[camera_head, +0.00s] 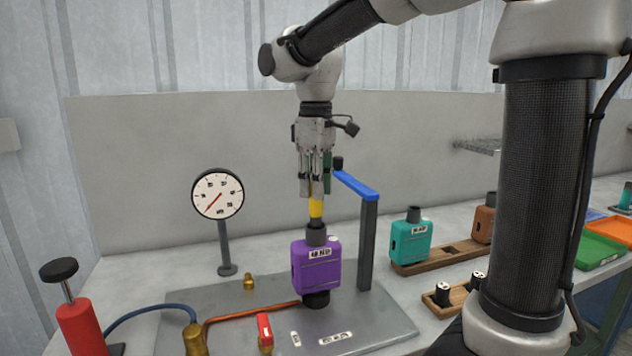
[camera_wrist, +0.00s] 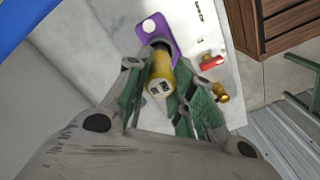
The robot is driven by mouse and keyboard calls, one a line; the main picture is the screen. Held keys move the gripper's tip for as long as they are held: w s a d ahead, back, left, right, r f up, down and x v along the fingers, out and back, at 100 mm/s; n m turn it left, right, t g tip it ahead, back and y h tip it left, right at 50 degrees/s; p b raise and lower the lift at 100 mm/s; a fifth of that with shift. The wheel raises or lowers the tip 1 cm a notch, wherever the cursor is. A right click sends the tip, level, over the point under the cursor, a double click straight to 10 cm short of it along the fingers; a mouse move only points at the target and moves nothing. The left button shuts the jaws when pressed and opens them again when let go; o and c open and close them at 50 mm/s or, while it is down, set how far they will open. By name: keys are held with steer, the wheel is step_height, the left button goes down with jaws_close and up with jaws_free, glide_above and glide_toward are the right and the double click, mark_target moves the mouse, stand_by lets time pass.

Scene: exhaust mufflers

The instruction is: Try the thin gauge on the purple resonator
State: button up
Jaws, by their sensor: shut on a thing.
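The purple resonator (camera_head: 316,266) stands upright on the grey plate, with a dark pipe neck on top and a white label on its front. It also shows at the top of the wrist view (camera_wrist: 150,24). My gripper (camera_head: 315,185) is directly above it, pointing down, shut on a yellow gauge (camera_head: 316,208). In the wrist view the gauge (camera_wrist: 160,72) sits between the fingers of my gripper (camera_wrist: 162,88), its marked end facing the camera. The gauge's lower end meets the neck's top; how far it is inside, I cannot tell.
A blue clamp arm (camera_head: 356,186) on a dark post stands close right of the resonator. A dial gauge (camera_head: 218,194) stands left. A teal resonator (camera_head: 411,238) sits in a wooden rack to the right. A red pump (camera_head: 80,325) and hose are front left.

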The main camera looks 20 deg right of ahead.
steer(key=shift+f, duration=0.95)
steer(key=shift+r, duration=0.15)
stand_by(1.0)
steer(key=shift+r, duration=3.35)
steer(key=shift+s, duration=0.15)
